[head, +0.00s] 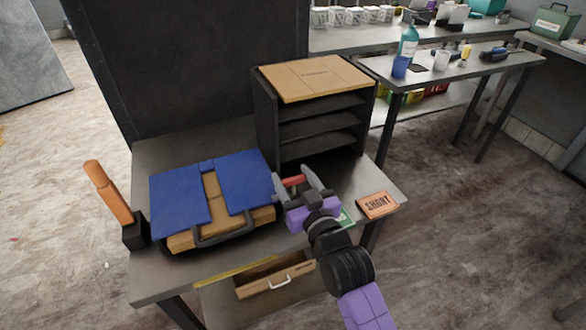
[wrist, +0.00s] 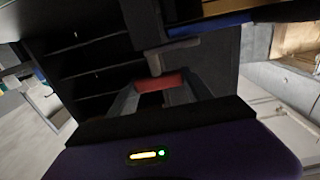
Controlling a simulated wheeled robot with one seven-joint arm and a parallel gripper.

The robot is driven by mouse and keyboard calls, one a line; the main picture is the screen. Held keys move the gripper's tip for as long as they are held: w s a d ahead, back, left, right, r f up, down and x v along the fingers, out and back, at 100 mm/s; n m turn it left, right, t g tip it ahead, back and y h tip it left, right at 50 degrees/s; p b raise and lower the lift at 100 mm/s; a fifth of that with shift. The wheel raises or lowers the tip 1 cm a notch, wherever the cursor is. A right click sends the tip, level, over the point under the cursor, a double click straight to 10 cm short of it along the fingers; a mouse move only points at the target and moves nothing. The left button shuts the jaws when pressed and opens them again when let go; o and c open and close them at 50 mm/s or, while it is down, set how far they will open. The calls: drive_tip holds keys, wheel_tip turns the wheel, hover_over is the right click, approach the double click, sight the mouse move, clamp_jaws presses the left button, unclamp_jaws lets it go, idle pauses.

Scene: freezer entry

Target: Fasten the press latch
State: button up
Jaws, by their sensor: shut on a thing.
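A blue and tan case (head: 211,195) with a dark handle lies on the grey metal table, left of my gripper. A small blue tab (head: 207,166) sits at its far edge; I cannot tell whether this is the press latch. My gripper (head: 295,181) is beside the case's right side, in front of the dark shelf unit. Its fingers are shut on a small red piece (wrist: 160,82), which also shows between them in the head view (head: 294,181). The piece's full shape, and whether it joins anything, are hidden.
The dark shelf unit (head: 265,122) with a tan top stands behind my gripper. An orange sign (head: 377,205) lies at the table's right corner. An orange-handled thing (head: 108,192) stands at the left edge.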

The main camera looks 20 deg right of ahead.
drive_tip(key=shift+d, duration=0.15)
drive_tip(key=o, duration=1.4)
drive_tip(key=shift+c, duration=0.2)
drive_tip(key=shift+s+a+f, duration=0.1)
drive_tip(key=shift+s+a, duration=0.1)
drive_tip(key=shift+s, duration=0.3)
drive_tip(key=s+b, duration=0.1)
drive_tip(key=s, duration=0.6)
